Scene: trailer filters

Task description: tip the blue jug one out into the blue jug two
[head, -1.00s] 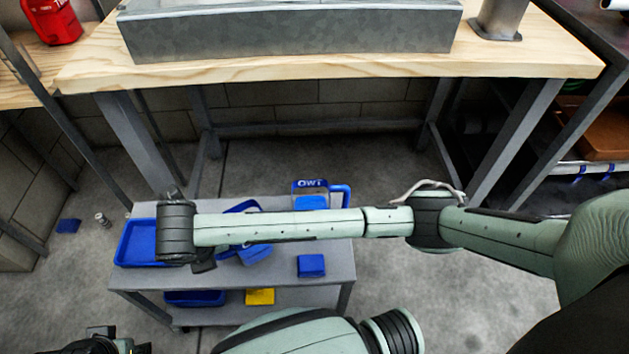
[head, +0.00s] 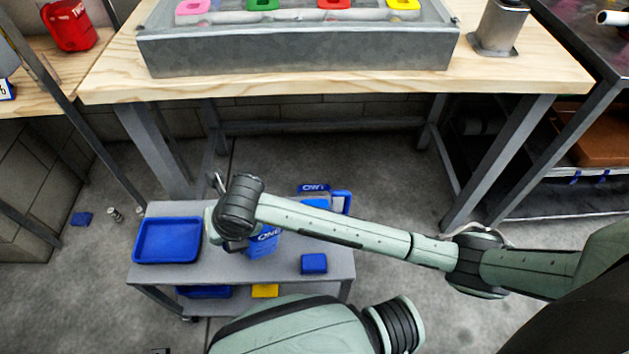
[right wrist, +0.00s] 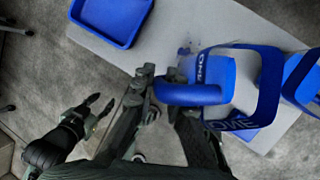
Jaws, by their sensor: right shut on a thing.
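Blue jug one (head: 264,241), labelled ONE, is at the grey cart, mostly hidden by my right wrist in the head view. The right wrist view looks into its open top (right wrist: 268,85). My right gripper (right wrist: 165,92) is shut on its handle, on the jug's left side there. Whether the jug touches the cart is unclear. Blue jug two (head: 341,202) stands at the cart's back edge, its handle to the right; part of it shows in the right wrist view (right wrist: 300,80), close beside jug one. My left gripper (right wrist: 99,104) is open and empty, low at the left.
The grey cart (head: 230,268) carries a blue tray (head: 167,240) at left and a small blue block (head: 314,263) at front right. A yellow item (head: 265,291) is on the lower shelf. A wooden workbench (head: 330,90) with a metal trough (head: 300,55) stands behind.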

